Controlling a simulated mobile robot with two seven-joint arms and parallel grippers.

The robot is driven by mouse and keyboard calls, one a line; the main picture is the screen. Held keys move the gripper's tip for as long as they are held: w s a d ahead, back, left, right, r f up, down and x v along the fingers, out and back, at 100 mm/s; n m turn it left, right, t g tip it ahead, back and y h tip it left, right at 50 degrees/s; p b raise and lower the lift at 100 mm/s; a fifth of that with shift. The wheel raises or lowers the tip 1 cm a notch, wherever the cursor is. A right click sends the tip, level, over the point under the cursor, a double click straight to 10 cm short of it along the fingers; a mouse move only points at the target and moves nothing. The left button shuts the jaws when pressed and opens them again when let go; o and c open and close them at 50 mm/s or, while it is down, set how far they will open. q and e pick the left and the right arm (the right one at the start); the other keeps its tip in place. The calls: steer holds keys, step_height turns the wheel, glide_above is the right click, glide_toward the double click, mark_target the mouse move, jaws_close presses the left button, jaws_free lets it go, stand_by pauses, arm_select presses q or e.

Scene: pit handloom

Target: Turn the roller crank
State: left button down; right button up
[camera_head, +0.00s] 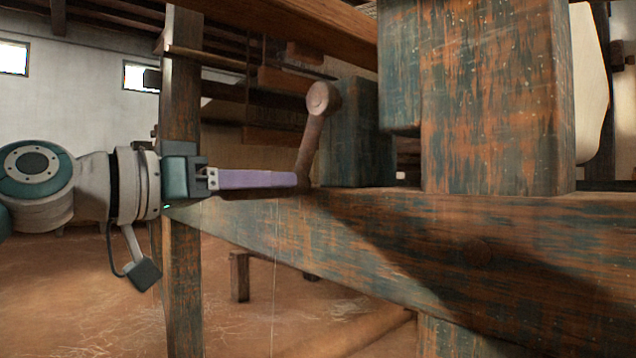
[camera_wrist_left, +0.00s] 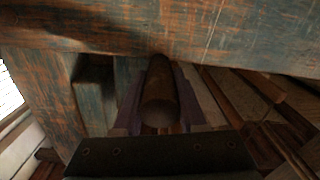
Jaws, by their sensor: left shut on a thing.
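The roller crank (camera_head: 313,130) is brown, with a rounded hub at its top and an arm slanting down and slightly left beside the loom's post. My left gripper (camera_head: 292,180) reaches in from the left, its purple fingers level at the crank's lower end. The grip itself is hidden behind the fingers in the head view. In the left wrist view, a brown cylindrical handle (camera_wrist_left: 160,98) lies between the two fingers of my left gripper (camera_wrist_left: 160,80), which is shut on it. My right gripper is in neither view.
A thick worn beam (camera_head: 480,235) of the loom runs across just right of the fingers. Heavy blue-and-orange posts (camera_head: 495,100) stand above it. An upright post (camera_head: 183,290) stands behind my left wrist. Open earthen floor (camera_head: 90,290) shows at lower left.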

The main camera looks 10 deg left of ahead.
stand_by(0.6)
arm_select(q)
steer(key=shift+s+d+n+p, duration=0.1)
steer(key=shift+d+n+p, duration=0.1)
steer(key=shift+n+p, duration=0.2)
